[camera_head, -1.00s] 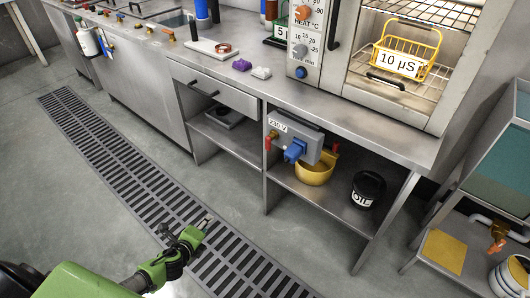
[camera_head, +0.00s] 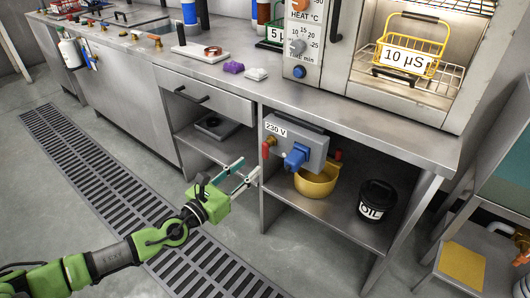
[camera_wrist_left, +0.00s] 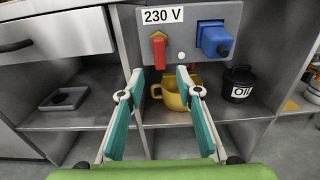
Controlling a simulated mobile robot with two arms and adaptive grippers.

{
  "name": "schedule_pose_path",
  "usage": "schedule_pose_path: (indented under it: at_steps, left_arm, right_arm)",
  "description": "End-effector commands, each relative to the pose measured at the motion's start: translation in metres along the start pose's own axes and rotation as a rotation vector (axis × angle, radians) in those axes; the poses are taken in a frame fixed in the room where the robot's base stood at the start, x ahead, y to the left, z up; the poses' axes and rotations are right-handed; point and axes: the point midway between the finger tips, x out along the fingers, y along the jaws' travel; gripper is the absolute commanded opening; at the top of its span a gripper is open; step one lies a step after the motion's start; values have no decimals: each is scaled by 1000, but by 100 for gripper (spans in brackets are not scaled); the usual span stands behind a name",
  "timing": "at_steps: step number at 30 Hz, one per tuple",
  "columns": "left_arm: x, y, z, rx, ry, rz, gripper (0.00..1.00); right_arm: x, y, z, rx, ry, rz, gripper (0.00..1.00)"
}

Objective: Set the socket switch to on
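The grey socket box (camera_head: 313,150) with a "230 V" label is mounted at the front of the open shelf bay under the bench. A red switch lever (camera_head: 267,147) sits on its left side and a blue plug (camera_head: 296,156) sits in its front. In the left wrist view the red switch lever (camera_wrist_left: 159,50) hangs downward below an orange-brown top, and the blue plug (camera_wrist_left: 214,39) is to its right. My left gripper (camera_head: 246,173) is open and empty, in front of the box, lower and to the left of the lever. My right gripper is not in view.
A yellow pot (camera_head: 316,183) and a black OIL bucket (camera_head: 376,202) stand on the shelf below the box. A bench post (camera_head: 262,190) stands close to my left gripper. A floor drain grate (camera_head: 125,205) runs alongside the bench.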

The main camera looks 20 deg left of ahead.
Motion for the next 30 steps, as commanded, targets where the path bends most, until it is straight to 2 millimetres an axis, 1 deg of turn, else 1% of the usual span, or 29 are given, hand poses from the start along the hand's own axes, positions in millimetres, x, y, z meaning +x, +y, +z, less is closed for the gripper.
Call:
schedule_pose_path:
  at_steps: [1,6,9,12,15,18,26,30]
  left_arm:
    - [14,0,4,-4,-5,1,32]
    - [50,0,2,-4,-4,1,32]
    - [67,0,2,-4,-3,1,32]
    - [80,0,0,-4,-2,0,32]
    - [88,0,0,-4,0,0,32]
    - [92,0,-1,-4,1,0,32]
    - [93,0,-1,-3,1,0,32]
    - [93,0,0,-4,1,0,0]
  right_arm:
    - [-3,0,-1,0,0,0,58]
    - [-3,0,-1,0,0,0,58]
    - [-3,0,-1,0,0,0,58]
    - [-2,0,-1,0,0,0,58]
    - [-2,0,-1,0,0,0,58]
    - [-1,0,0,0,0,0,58]
    - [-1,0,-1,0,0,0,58]
    - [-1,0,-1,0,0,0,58]
